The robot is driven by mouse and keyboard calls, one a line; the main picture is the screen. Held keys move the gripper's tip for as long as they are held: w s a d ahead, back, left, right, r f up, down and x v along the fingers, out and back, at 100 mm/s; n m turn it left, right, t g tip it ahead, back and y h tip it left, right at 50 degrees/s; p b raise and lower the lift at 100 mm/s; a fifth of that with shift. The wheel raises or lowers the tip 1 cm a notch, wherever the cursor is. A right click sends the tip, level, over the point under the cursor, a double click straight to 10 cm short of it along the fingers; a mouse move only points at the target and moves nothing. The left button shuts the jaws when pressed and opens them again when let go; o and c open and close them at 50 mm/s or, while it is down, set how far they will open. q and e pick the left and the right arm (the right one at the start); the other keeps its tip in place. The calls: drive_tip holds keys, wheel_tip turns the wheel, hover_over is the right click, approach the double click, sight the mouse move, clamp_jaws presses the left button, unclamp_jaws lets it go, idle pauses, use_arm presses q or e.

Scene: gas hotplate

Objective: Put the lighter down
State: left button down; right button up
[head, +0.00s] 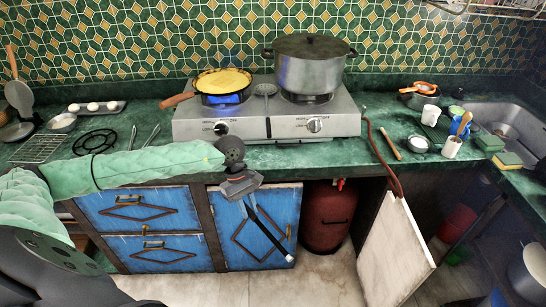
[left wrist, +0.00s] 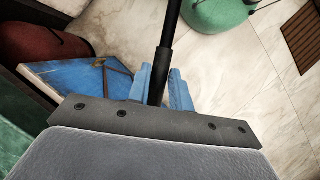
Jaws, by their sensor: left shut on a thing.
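My left gripper (head: 252,208) is in front of the counter's edge, before the blue cabinet doors. It is shut on the lighter (head: 273,236), a thin dark rod pointing down and to the right, away from the counter. In the left wrist view the lighter (left wrist: 168,35) shows as a black stick rising between the blue fingers (left wrist: 160,88). The gas hotplate (head: 355,126) stands on the green counter (head: 285,158). A blue flame (head: 228,98) shows under the pan on the left burner. My right gripper is not in view.
A pan (head: 180,99) and a large pot (head: 312,70) stand on the hotplate. A rolling pin (head: 390,143), mugs and bowls lie to the right, near the sink (head: 500,118). A red gas cylinder (head: 325,215) stands below, beside an open white door (head: 395,255). The counter strip before the hotplate is mostly clear.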

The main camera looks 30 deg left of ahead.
use_arm(q)
wheel_tip(320, 180, up, 6)
drive_tip(key=w+n+t, duration=0.2)
drive_tip(key=n+t, duration=0.1)
drive_tip(key=n, duration=0.5)
drive_tip(key=r+n+t+p, duration=0.1)
drive_tip(key=r+n+p, duration=0.15)
drive_tip(key=p, duration=0.45)
hover_over(256, 160)
drive_tip(key=s, duration=0.2)
drive_tip(key=shift+a+f+n, duration=0.25)
drive_tip(key=shift+f+n, duration=0.1)
drive_tip(key=shift+f, duration=0.05)
drive_tip(key=shift+w+a, duration=0.4)
drive_tip(key=shift+w, duration=0.3)
wheel_tip(256, 160, down, 3)
drive_tip(key=p, duration=0.2)
drive_tip(key=shift+f+p, duration=0.2)
drive_tip(key=shift+p, duration=0.1)
drive_tip(key=shift+f, duration=0.2)
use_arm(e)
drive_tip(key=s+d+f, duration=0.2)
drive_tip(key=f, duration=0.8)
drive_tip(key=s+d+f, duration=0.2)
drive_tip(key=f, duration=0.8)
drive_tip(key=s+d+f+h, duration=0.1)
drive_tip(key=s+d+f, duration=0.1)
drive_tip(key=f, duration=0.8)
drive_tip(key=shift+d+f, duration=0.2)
